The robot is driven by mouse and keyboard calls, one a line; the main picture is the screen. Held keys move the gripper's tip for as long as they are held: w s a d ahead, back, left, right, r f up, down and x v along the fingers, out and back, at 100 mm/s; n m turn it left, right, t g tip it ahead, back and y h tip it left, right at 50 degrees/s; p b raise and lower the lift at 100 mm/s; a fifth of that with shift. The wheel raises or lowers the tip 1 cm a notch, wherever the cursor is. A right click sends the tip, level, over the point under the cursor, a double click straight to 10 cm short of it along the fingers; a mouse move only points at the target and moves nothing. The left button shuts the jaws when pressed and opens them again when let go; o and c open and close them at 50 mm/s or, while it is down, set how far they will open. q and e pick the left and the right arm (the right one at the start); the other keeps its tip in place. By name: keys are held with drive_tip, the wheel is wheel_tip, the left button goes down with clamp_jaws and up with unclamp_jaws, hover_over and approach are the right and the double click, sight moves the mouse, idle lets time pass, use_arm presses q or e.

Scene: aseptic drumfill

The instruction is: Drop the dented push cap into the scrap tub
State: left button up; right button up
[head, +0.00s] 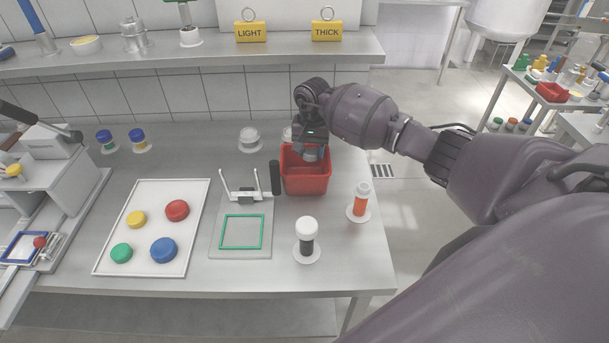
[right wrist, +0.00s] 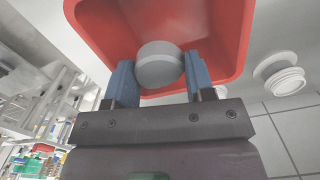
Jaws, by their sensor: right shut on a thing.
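The red scrap tub (head: 307,182) stands on the bench near its right side. My right gripper (head: 311,150) is at the tub's back edge, over its opening. In the right wrist view the right gripper (right wrist: 160,78) is shut on a grey round cap (right wrist: 160,64), held between its two blue fingers. The red tub (right wrist: 100,22) fills the background behind the cap there. The cap also shows in part below the gripper in the head view (head: 311,155). I cannot make out a dent on it. My left gripper is not in view.
A white tray (head: 143,262) with red, yellow, green and blue caps lies left. A grey fixture with a green square frame (head: 241,247) and a black handle (head: 275,177) stands beside the tub. A white-capped bottle (head: 307,236) and an orange vial (head: 361,199) stand in front and right.

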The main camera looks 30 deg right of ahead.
drive_tip(key=shift+f, duration=0.15)
drive_tip(key=o, duration=1.1)
wheel_tip(320, 180, up, 11)
drive_tip(key=shift+d+f+b, duration=0.1)
drive_tip(key=shift+b, duration=0.6)
